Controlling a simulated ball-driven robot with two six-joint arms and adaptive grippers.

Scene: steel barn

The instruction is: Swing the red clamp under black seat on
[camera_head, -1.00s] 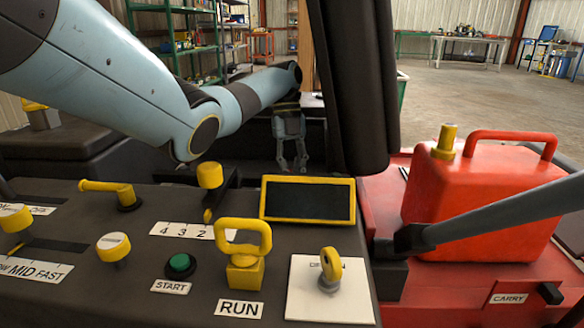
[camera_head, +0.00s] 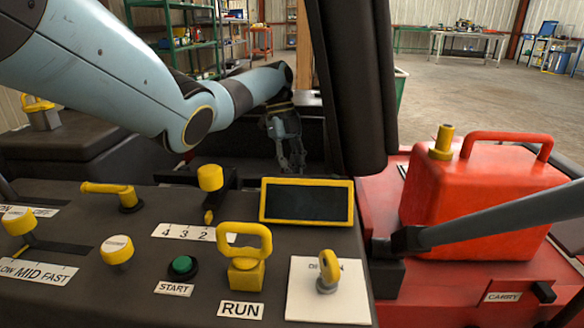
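No red clamp can be made out in this view. No seat is clearly identifiable; a tall dark padded shape (camera_head: 352,80) rises right of centre, and I cannot tell whether it is part of the black seat. My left arm reaches in from the upper left over the control panel. My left gripper (camera_head: 292,166) hangs pointing down in the dark recess behind the panel, left of the tall shape. Its fingers look apart, with nothing visible between them. My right gripper is out of view.
The control panel (camera_head: 120,285) carries yellow levers, a green START button (camera_head: 183,266), a yellow RUN handle (camera_head: 246,255) and a yellow-framed screen (camera_head: 307,201). A red can (camera_head: 475,205) stands at the right, with a grey bar (camera_head: 500,215) crossing before it.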

